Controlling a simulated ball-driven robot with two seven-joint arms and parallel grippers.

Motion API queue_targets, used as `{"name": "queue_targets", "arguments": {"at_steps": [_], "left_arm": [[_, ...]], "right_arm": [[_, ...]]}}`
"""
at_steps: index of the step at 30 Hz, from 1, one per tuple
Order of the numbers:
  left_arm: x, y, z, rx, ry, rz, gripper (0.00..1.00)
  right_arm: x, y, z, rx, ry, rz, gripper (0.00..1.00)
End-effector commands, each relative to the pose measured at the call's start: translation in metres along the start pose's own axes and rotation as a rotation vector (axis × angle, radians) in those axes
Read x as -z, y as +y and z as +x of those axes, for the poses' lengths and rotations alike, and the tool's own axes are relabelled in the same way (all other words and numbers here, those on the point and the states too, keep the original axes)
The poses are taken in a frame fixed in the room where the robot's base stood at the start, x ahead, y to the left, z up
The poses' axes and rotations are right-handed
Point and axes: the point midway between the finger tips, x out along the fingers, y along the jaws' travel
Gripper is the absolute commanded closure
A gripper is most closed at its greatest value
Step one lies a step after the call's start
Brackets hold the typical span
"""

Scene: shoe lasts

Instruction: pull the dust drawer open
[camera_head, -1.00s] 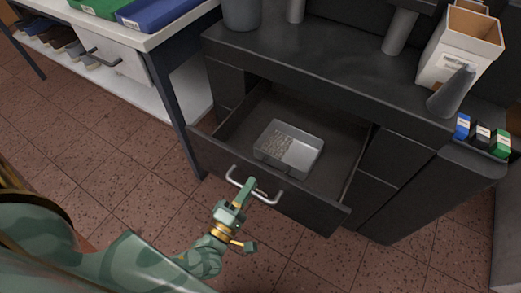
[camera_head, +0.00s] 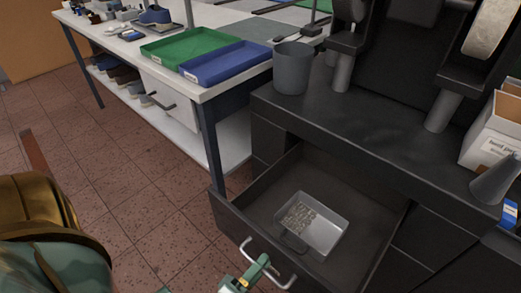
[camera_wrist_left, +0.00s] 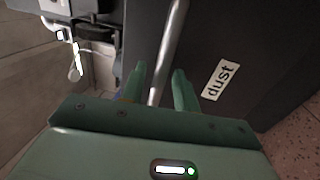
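The dust drawer (camera_head: 345,205) of the black cabinet stands pulled well out, with its inside showing. A grey metal tray (camera_head: 340,222) holding small light bits lies in it. My left gripper (camera_head: 262,264) is at the bar handle (camera_head: 247,246) on the drawer front, partly cut off at the bottom edge. In the left wrist view the handle bar (camera_wrist_left: 171,45) runs between the two green fingers (camera_wrist_left: 160,88), with gaps beside it, so the gripper looks open around the bar. The "dust" label (camera_wrist_left: 221,80) shows beside it. My right gripper is not in view.
A white bench (camera_head: 205,92) with green (camera_head: 190,45) and blue (camera_head: 225,63) trays stands at the left, its leg close to the drawer's left corner. A grey cup (camera_head: 292,70) and a white box (camera_head: 488,140) stand on the cabinet top.

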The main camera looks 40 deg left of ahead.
Motion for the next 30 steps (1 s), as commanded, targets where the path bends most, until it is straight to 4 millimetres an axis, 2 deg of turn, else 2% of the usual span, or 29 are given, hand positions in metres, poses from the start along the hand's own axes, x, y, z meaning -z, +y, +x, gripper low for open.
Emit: {"name": "queue_targets", "arguments": {"at_steps": [13, 17, 20, 30], "left_arm": [[0.0, 0.001, 0.001, -0.003, 0.001, -0.001, 0.7], [0.0, 0.001, -0.009, -0.001, 0.001, -0.001, 0.7], [0.0, 0.001, -0.028, 0.0, 0.0, -0.001, 0.7], [0.0, 0.0, -0.119, 0.002, 0.0, 0.0, 0.7]], "right_arm": [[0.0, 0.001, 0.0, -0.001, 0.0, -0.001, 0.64], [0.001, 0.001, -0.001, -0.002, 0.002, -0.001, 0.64], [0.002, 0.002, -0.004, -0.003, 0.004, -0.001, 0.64], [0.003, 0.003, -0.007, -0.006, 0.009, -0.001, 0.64]]}}
